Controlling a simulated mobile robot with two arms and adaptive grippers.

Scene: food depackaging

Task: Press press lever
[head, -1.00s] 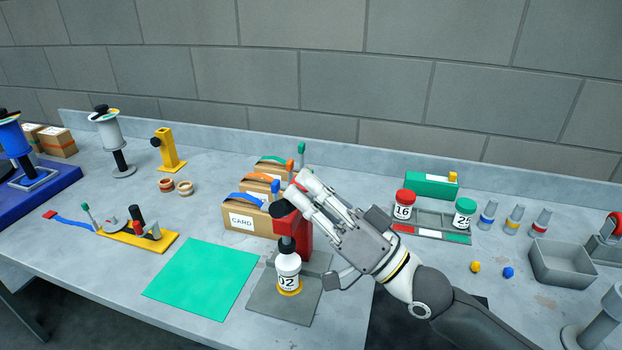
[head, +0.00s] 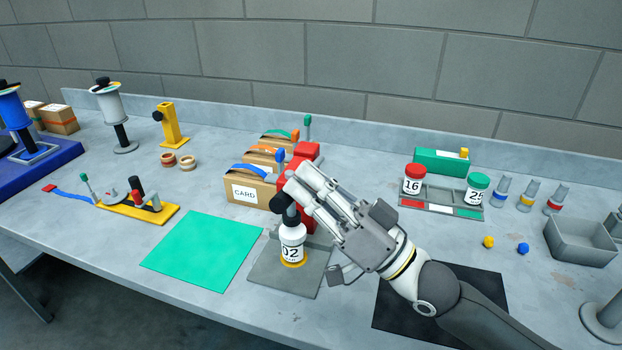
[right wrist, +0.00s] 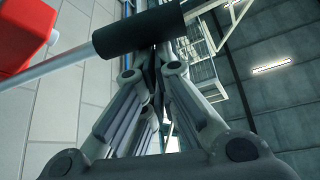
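The press stands near the bench's front edge, with a red body (head: 306,151) and a grey base plate (head: 268,276). A white bottle marked 02 (head: 292,253) stands upright on the plate, under the press's dark plunger. The press lever's black grip (head: 277,198) is partly hidden by my right gripper (head: 296,180). In the right wrist view the black grip (right wrist: 138,30) on its metal rod crosses in front of the fingertips. The right fingers (right wrist: 153,75) look closed together, with nothing seen held between them; contact with the grip cannot be confirmed. My left gripper is out of view.
Card boxes (head: 249,193) stand behind the press. A green mat (head: 203,250) lies clear to its left and a black mat (head: 473,291) lies under my arm. A rack (head: 432,204) with bottles 16 and 25 and a grey bin (head: 580,243) are at the right.

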